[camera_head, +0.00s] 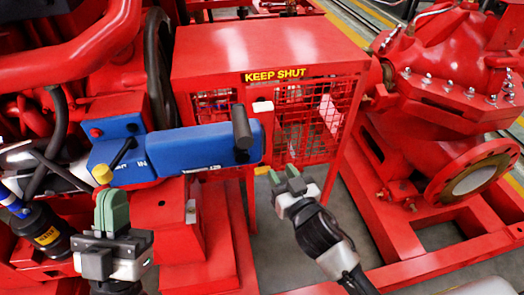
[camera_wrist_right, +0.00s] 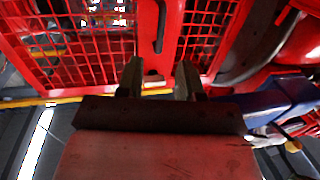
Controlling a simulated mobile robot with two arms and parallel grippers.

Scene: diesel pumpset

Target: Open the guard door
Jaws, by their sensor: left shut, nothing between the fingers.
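The guard is a red box with mesh panels and a yellow "KEEP SHUT" label, in the head view. Its mesh door (camera_head: 310,117) faces me, partly hidden by the blue control arm. In the right wrist view, the red mesh (camera_wrist_right: 85,50) fills the top, with a solid red upright strip that has a dark slot. My right gripper (camera_head: 285,180) is just in front of and below the mesh. Its fingers (camera_wrist_right: 158,80) stand apart in the wrist view, with no held object visible between them. My left gripper (camera_head: 112,210) is shut and empty, left of the guard and below the blue box.
A blue box with a long blue arm and black handle (camera_head: 242,127) juts across the guard's left part. A red pump with a flange (camera_head: 475,178) stands at the right on a red frame. Grey floor (camera_head: 275,240) shows below my right gripper.

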